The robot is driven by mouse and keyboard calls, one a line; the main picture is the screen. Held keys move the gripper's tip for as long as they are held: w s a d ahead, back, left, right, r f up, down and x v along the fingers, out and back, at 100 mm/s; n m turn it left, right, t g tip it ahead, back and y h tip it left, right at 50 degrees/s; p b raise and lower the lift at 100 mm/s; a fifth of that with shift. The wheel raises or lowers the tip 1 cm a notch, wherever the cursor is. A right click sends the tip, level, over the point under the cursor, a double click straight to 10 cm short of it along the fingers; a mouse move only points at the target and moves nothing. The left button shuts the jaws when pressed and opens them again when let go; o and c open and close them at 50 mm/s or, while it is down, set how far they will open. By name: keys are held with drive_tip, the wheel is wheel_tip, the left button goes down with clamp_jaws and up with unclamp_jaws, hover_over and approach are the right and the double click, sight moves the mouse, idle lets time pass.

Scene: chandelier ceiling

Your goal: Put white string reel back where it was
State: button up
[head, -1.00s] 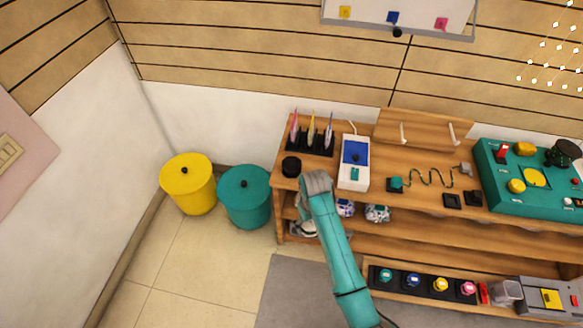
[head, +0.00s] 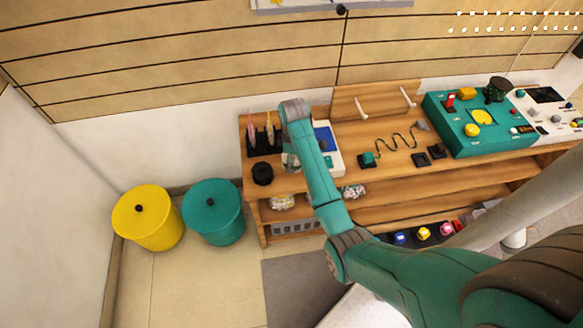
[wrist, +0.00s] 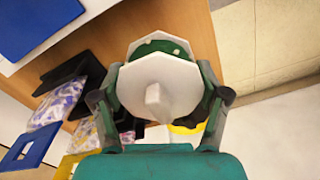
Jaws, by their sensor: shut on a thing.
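In the wrist view, my gripper (wrist: 162,100) is shut on the white string reel (wrist: 135,92). The reel shows a pale flange with a knob at its centre, and a dark green part with white spots behind it. In the head view, my gripper (head: 290,160) is at the left end of the wooden bench (head: 375,178), between the black round pot and the white-and-blue device. My arm partly hides it, and the reel cannot be made out clearly there. Two white pegs (head: 361,108) stick out from a wooden board (head: 385,92) at the bench's back.
The black pot (head: 262,173) and a pen rack (head: 263,143) stand left of my gripper. The white-and-blue device (head: 328,142), a wavy wire (head: 398,142) and a green console (head: 478,130) are to the right. Yellow (head: 148,222) and green (head: 213,215) bins stand on the floor left.

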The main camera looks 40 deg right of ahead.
drive_tip(key=shift+f, duration=2.6)
drive_tip(key=shift+f, duration=0.1)
drive_tip(key=o, duration=1.2)
drive_tip(key=shift+o, duration=0.2)
wheel_tip(320, 180, up, 12)
drive_tip(key=shift+r, duration=0.1)
drive_tip(key=shift+s, duration=0.1)
